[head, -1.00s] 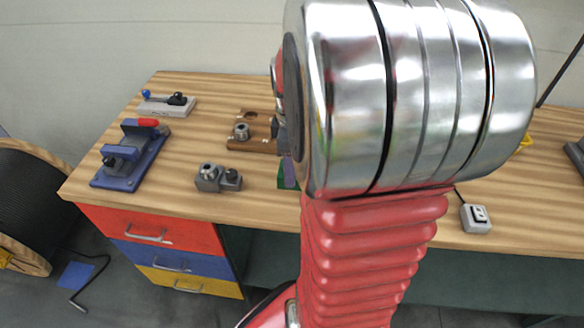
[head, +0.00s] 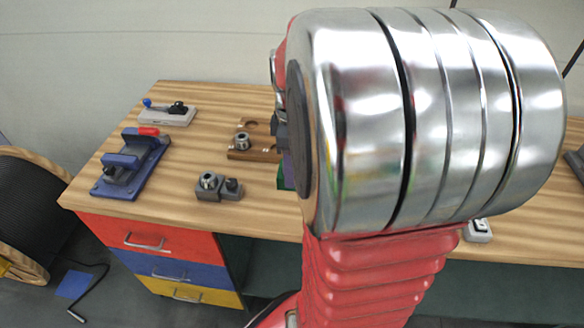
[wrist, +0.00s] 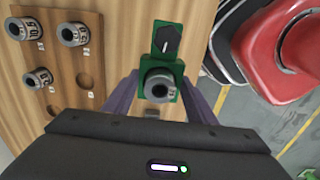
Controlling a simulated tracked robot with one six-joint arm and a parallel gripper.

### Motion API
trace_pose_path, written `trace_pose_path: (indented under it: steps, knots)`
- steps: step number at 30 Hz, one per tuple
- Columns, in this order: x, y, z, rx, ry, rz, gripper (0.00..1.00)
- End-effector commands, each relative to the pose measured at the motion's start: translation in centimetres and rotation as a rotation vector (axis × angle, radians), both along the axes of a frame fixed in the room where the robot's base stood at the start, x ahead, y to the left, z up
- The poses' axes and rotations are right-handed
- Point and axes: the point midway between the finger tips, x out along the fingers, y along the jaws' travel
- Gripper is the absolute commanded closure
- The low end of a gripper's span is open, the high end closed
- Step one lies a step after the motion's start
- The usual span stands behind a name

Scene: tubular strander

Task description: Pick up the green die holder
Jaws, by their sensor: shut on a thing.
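The green die holder (wrist: 165,61) is in the middle of the wrist view, with a dark pointed knob at its far end and a grey ring-shaped die (wrist: 159,86) at its near end. My gripper (wrist: 160,92) has one purple finger on each side of it and is shut on it. In the head view only a small green part (head: 286,180) shows past my arm, which hides most of the holder and the gripper. I cannot tell whether the holder touches the bench.
A brown wooden rack (wrist: 62,96) with several dies lies left of the holder. A grey die block (head: 218,188), a blue clamp fixture (head: 128,172) and a pale fixture (head: 166,117) stand left on the wooden bench (head: 120,208).

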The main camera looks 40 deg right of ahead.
Motion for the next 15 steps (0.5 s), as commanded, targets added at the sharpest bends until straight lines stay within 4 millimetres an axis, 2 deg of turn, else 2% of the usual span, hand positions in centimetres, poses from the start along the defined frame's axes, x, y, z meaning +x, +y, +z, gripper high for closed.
trace_pose_path:
  steps: [15]
  knots:
    - [0.0, 0.0, 1.6, -0.003, -0.003, 0.000, 0.83]
